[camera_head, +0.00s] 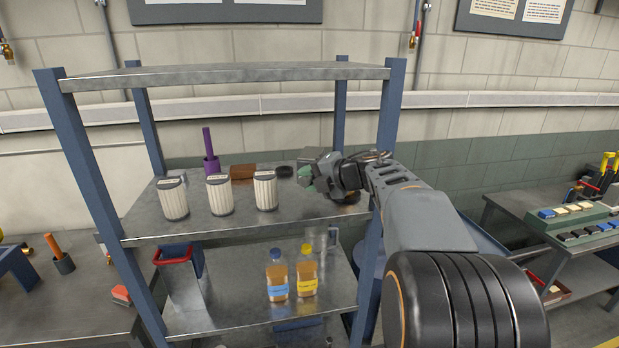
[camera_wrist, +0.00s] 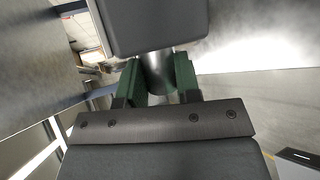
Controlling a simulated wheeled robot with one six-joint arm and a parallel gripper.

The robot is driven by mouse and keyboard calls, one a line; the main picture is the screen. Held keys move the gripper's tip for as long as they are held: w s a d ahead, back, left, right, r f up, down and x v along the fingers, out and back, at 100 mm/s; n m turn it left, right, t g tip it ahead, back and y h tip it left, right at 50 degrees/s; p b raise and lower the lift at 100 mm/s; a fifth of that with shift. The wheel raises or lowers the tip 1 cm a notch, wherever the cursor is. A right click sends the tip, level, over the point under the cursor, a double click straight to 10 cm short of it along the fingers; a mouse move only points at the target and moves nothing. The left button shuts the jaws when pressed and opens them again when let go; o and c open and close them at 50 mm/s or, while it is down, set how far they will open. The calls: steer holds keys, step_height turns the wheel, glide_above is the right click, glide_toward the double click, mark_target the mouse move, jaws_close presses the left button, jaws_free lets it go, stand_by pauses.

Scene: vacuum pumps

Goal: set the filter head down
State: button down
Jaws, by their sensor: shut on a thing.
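My gripper (camera_head: 312,180) is over the right end of the rack's middle shelf, reaching in from the right. In the wrist view its two green fingers (camera_wrist: 158,82) are shut on a grey metallic cylindrical part, the filter head (camera_wrist: 158,68). A dark block in front hides much of this part. In the head view the wrist and fingers hide most of the held thing. I cannot tell whether it touches the shelf (camera_head: 240,222).
Three white pleated filters (camera_head: 220,194) stand along the shelf's front, left of my gripper. Behind them are a purple post (camera_head: 209,150), a brown block (camera_head: 243,172) and a black disc (camera_head: 285,171). A blue rack post (camera_head: 388,115) stands close beside my arm. Two bottles (camera_head: 306,271) stand below.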

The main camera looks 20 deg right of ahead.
steer(key=shift+r, duration=0.1)
steer(key=shift+s+d+r+p, duration=0.1)
steer(key=shift+s+p, duration=0.05)
steer(key=shift+p, duration=0.25)
steer(key=b, duration=0.4)
glide_above(311, 215)
steer(key=shift+f, duration=2.65)
steer(key=shift+f, duration=0.1)
steer(key=shift+f+b, duration=0.3)
steer(key=shift+f, duration=0.35)
steer(key=shift+f, duration=0.25)
steer(key=c, duration=0.8)
jaws_free()
steer(key=shift+o, duration=0.3)
steer(key=shift+f, duration=0.1)
steer(key=shift+f, duration=0.1)
